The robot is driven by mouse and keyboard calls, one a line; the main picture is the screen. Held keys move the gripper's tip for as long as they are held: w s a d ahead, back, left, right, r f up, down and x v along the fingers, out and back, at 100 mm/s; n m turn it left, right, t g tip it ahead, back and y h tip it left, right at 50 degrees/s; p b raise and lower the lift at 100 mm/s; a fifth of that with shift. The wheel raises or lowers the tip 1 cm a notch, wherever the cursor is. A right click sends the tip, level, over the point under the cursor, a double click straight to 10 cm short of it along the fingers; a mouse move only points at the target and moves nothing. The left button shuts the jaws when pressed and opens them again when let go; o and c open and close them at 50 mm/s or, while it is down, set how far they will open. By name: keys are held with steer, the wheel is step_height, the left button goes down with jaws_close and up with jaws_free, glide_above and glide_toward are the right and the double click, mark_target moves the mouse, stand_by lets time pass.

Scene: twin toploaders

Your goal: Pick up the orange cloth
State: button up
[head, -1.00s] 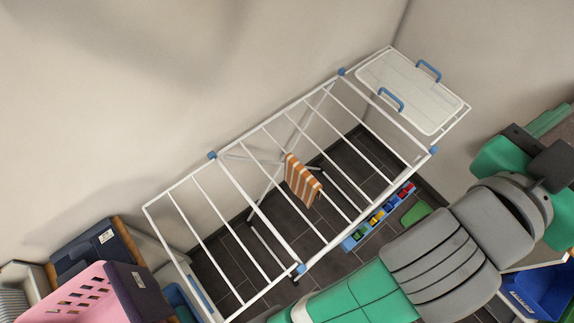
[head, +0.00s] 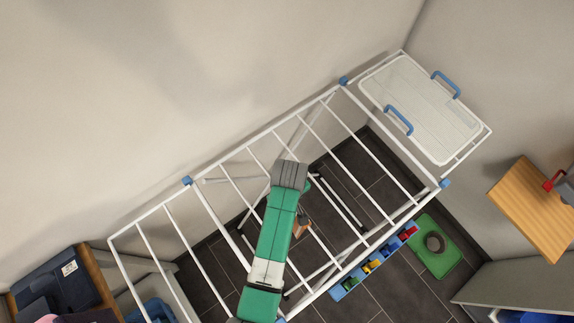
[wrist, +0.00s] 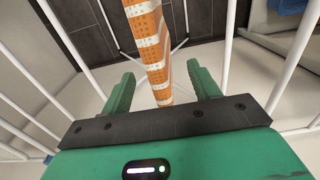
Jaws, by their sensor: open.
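The orange cloth, with white stripes, hangs folded over a rod of the white drying rack (head: 174,231). In the wrist view the orange cloth (wrist: 150,45) runs down the middle, its lower end between the two green fingers. My gripper (wrist: 161,82) is open, one finger on each side of the cloth, with gaps visible between fingers and cloth. In the head view my green and grey arm reaches over the rack and hides most of the cloth; only a small orange-brown edge (head: 301,225) shows beside it.
White rack rods run close on both sides of my gripper. A tray with blue handles (head: 422,108) sits on the rack's far right end. Below are a blue bin strip with toy-like items (head: 372,263) and a green mat (head: 447,258). A wooden board (head: 532,208) is at the right.

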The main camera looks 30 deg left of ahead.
steer(key=f, duration=0.6)
steer(key=shift+w+d+f+b, duration=0.15)
steer(key=shift+w+f+b, duration=0.15)
steer(key=shift+w+f, duration=0.1)
jaws_close()
